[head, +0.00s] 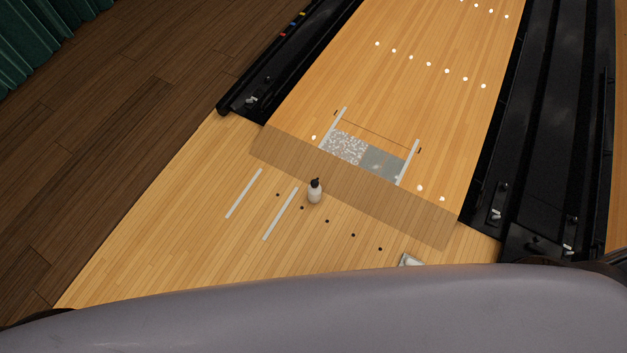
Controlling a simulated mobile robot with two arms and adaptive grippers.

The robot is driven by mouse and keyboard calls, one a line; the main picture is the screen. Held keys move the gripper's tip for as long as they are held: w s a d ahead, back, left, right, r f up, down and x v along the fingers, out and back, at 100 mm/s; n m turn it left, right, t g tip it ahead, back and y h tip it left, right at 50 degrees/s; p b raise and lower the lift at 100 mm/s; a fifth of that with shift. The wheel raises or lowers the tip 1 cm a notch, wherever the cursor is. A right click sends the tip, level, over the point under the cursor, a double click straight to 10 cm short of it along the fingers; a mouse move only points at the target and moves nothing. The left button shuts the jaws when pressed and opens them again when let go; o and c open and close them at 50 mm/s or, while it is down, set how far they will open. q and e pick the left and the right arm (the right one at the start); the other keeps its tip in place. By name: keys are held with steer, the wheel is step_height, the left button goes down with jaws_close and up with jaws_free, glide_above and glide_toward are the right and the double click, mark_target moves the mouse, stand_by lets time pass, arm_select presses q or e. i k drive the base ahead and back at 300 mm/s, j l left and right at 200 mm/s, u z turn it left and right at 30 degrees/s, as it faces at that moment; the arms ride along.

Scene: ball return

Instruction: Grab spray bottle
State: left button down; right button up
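The spray bottle (315,193) stands upright on the light wooden floor of the bowling approach, near the middle of the head view. It has a pale body and a black top. It stands just in front of the darker wood band and to the right of two white strips. Neither of my grippers shows in the head view, and nothing touches the bottle.
A grey-white object (410,259) lies partly hidden behind my own grey body at the bottom. A speckled and grey patch (363,155) lies on the lane between two white strips. Black gutters (285,62) flank the lane. Floor around the bottle is clear.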

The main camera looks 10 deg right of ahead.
mark_target(315, 194)
steer(key=i+j+z, duration=0.15)
steer(key=z, duration=0.3)
steer(key=i+j+z, duration=0.1)
steer(key=z, duration=0.4)
steer(key=j+z, duration=0.45)
steer(key=i+l, duration=0.05)
steer(key=l, duration=0.05)
